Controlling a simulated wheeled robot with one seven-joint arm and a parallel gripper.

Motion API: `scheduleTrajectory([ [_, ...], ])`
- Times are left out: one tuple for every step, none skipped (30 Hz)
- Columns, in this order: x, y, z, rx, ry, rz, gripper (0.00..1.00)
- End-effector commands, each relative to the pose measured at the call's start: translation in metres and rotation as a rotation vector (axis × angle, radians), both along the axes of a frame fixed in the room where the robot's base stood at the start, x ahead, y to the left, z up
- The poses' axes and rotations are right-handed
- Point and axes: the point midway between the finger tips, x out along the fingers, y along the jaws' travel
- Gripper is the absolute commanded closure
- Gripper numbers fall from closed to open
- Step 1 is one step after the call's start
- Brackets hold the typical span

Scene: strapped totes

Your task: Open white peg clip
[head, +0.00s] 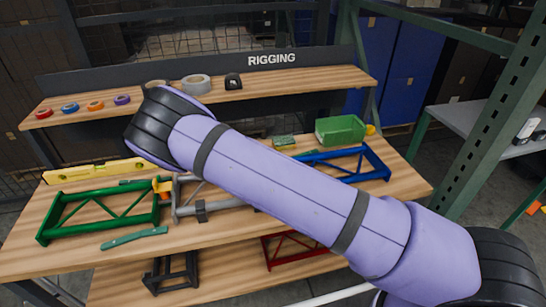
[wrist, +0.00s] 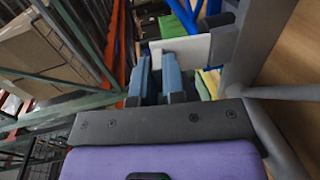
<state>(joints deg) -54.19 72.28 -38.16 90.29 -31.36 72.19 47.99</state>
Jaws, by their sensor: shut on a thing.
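In the wrist view, my gripper (wrist: 160,60) has two blue-grey fingers close together, with their tips at a flat white piece, the white peg clip (wrist: 185,50). The fingers are shut on it, though the exact contact is partly hidden. The clip meets a grey block (wrist: 225,42) beside a thick grey bar (wrist: 265,35). In the head view my own arm hides my gripper and the clip. A grey frame (head: 186,210) shows partly behind the arm on the bench.
The wooden bench (head: 90,258) also holds a green frame (head: 105,212), a blue frame (head: 372,165), a yellow level (head: 92,170) and a green bin (head: 341,130). Tape rolls stand on the upper shelf (head: 295,87). A green post (head: 490,120) rises at right.

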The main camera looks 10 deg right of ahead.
Motion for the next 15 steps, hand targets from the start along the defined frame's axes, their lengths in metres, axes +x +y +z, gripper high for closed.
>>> scheduleTrajectory([
  [0.0,0.003,-0.003,-0.041,0.002,0.002,1.0],
  [0.0,0.004,-0.003,-0.066,0.002,0.002,1.0],
  [0.0,0.006,-0.004,-0.096,0.001,0.002,1.0],
  [0.0,0.006,-0.005,-0.119,0.001,0.001,1.0],
  [0.0,0.007,-0.005,-0.139,0.001,0.001,1.0],
  [0.0,0.009,-0.006,-0.165,0.001,0.0,1.0],
  [0.0,0.009,-0.007,-0.184,0.001,0.001,1.0],
  [0.0,0.01,-0.007,-0.202,0.001,0.001,1.0],
  [0.0,0.011,-0.008,-0.222,0.001,0.001,1.0],
  [-0.001,0.012,-0.008,-0.238,0.001,0.0,1.0],
  [-0.001,0.013,-0.009,-0.252,0.001,0.0,1.0],
  [0.0,0.014,-0.009,-0.268,0.001,0.0,1.0],
  [0.0,0.014,-0.01,-0.279,0.0,0.0,1.0],
  [0.0,0.015,-0.01,-0.289,0.0,0.0,1.0],
  [0.0,0.015,-0.011,-0.301,0.001,0.0,1.0],
])
